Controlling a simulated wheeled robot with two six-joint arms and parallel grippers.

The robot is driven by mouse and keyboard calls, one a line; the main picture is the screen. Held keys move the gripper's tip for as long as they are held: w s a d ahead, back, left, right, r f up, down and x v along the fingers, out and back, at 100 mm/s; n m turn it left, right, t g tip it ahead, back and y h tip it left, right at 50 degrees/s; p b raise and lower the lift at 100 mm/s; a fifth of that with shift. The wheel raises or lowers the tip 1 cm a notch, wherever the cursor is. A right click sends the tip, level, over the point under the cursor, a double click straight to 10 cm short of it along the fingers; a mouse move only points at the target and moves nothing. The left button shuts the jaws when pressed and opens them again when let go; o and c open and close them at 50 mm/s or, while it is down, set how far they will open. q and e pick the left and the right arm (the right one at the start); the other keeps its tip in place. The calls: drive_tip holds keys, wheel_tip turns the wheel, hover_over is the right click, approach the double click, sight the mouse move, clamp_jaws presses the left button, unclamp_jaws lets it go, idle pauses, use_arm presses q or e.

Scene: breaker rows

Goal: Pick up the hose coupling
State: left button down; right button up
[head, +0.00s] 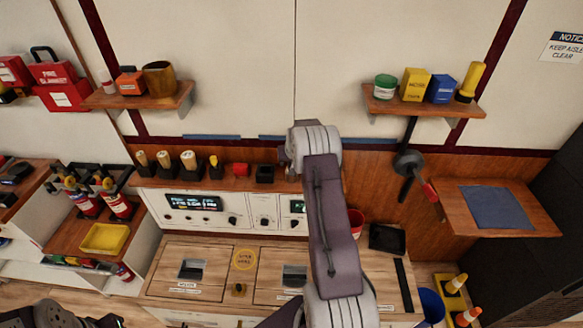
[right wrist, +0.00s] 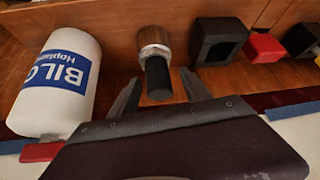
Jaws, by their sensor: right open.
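What looks like the hose coupling (right wrist: 155,55) shows in the right wrist view as a short cylinder with a brown body, a metal collar and a dark end. It is on the back ledge. My right gripper (right wrist: 160,82) is open, with a fingertip on either side of the dark end and visible gaps; whether it touches is unclear. In the head view my right arm hides most of the coupling. A dark part of my left arm shows at the lower left edge of the head view, its jaws unclear.
A white labelled roll (right wrist: 58,85) stands close to one finger. On the other side are a black open box (right wrist: 218,42) and a red block (right wrist: 264,48). The panel (head: 195,212) and wooden worktop (head: 215,262) lie below the ledge. A wall shelf (head: 425,103) is at upper right.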

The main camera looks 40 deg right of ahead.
drive_tip(key=shift+s+r, duration=0.1)
drive_tip(key=shift+c, duration=1.2)
clamp_jaws()
drive_tip(key=shift+r, duration=0.3)
wheel_tip(320, 180, up, 10)
drive_tip(key=shift+f+b, duration=0.25)
drive_tip(key=shift+b, duration=0.3)
wheel_tip(320, 180, up, 6)
drive_tip(key=p, duration=0.5)
